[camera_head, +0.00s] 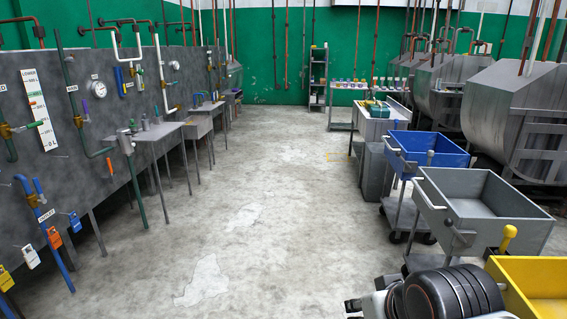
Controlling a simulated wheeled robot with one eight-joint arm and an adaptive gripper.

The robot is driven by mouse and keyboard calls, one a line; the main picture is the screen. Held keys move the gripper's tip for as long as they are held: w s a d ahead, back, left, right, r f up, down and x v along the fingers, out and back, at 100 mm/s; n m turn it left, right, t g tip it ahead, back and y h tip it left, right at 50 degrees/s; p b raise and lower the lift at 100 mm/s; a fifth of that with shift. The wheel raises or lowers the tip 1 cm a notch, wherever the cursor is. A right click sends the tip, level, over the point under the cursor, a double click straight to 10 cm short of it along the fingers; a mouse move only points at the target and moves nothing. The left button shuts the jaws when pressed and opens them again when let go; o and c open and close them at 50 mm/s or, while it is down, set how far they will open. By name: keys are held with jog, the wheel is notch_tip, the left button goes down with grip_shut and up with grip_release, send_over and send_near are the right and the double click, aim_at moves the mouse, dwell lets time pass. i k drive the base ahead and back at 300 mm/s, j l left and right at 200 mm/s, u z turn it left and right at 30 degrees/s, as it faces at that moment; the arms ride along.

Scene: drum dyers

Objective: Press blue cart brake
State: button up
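The blue cart (441,146) stands right of centre, on a grey wheeled frame, behind a grey cart (495,196). Its open blue tray faces up and looks empty. A pale handle bar (392,152) runs along its left end. The lower near part of the cart is partly hidden by the grey cart. Dark rounded parts at the bottom right look like my own arm, well apart from the blue cart. I cannot make out my gripper.
A yellow cart (538,277) with a yellow-knobbed lever (508,237) is at bottom right. A bench (378,126) stands beyond the blue cart, and large grey drums (518,115) stand at right. A pipe panel (60,150) lines the left. The middle floor (270,200) is clear.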

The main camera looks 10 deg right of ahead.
aim_at(398, 154)
jog(key=i+j+z, duration=0.1)
jog(key=i+z, duration=0.3)
jog(key=i, duration=1.6)
jog(key=i+j+z, duration=0.2)
jog(key=i, duration=0.25)
jog(key=i+z, duration=0.15)
jog(key=i, duration=0.3)
jog(key=i+j+z, duration=0.2)
jog(key=i, duration=0.2)
jog(key=i+j+z, duration=0.5)
jog(key=i+j, duration=0.1)
jog(key=j, duration=0.1)
